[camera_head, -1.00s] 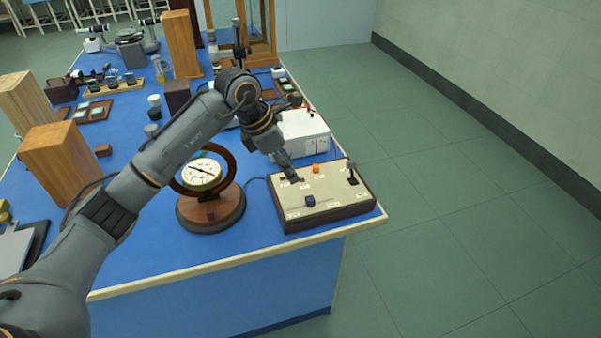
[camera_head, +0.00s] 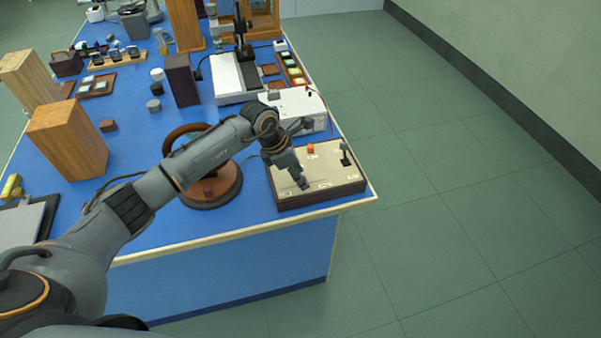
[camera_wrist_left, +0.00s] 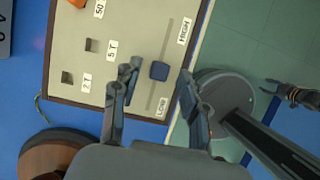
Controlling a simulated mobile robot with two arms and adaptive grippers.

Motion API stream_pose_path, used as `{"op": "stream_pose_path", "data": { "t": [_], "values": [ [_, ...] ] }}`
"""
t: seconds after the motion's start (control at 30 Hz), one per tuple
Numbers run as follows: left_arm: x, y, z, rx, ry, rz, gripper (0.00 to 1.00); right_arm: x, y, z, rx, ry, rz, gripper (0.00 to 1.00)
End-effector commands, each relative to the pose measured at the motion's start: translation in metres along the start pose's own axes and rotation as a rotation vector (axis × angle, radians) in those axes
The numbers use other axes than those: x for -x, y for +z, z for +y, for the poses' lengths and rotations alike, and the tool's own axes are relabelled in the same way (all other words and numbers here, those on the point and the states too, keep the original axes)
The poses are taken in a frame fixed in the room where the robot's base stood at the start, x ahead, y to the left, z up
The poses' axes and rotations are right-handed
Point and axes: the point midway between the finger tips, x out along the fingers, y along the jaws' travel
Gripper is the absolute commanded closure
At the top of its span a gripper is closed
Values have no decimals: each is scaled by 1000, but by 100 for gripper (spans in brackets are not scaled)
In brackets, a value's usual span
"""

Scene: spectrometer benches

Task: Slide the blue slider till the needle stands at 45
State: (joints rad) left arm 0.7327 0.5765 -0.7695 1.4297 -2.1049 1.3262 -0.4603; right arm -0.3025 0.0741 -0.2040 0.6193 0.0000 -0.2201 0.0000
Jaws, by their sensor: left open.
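The blue slider (camera_wrist_left: 159,70) sits in its slot between the LOW and HIGH labels in the left wrist view, nearer LOW. The panel (camera_head: 322,178) is a beige-topped box at the bench's front corner. My left gripper (camera_head: 303,186) is open above the panel and hides the slider in the head view. In the left wrist view its fingers (camera_wrist_left: 153,92) stand apart, one on each side of the slider; contact cannot be told. The round gauge (camera_head: 213,184) stands left of the panel, its dial and needle hidden behind my arm.
An orange knob (camera_head: 310,148) and a black lever (camera_head: 345,156) stand on the panel's back part. A white box (camera_head: 297,112) is behind it. Wooden blocks (camera_head: 68,140) stand at left. Open floor lies right of the bench.

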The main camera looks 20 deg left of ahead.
Motion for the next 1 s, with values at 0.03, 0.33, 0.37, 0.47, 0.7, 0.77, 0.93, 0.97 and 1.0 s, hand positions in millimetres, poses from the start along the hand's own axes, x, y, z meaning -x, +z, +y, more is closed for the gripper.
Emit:
{"op": "stream_pose_path", "data": {
  "t": [0.03, 0.33, 0.37, 0.47, 0.7, 0.77, 0.93, 0.97, 1.0],
  "values": [
    [-4, 0, 0, 2, -1, 0, 57, 2, 0, 3, 0, 3, 0, 57],
    [-12, 0, 0, -1, 0, 1, 57, 2, -1, 7, -2, 8, 1, 57],
    [-12, 0, 0, -1, 0, 0, 57, 2, -1, 7, -2, 9, 1, 57],
    [-12, 0, 0, -1, 0, 0, 63, 2, -1, 8, -2, 9, 1, 57],
    [-12, 0, 0, 0, 0, 0, 100, 2, -1, 8, -2, 10, 2, 57],
    [-12, 0, 0, 0, 0, 0, 100, 2, -2, 8, -2, 10, 2, 57],
    [-13, 0, 0, -1, 1, 0, 100, -1, -1, 8, -2, 9, 2, 57],
    [-14, 0, 1, -1, 2, -1, 100, -4, -1, 8, -2, 9, 2, 57],
    [-14, 0, 1, -1, 3, -1, 100, -7, -1, 8, -2, 9, 2, 57]
  ]
}}
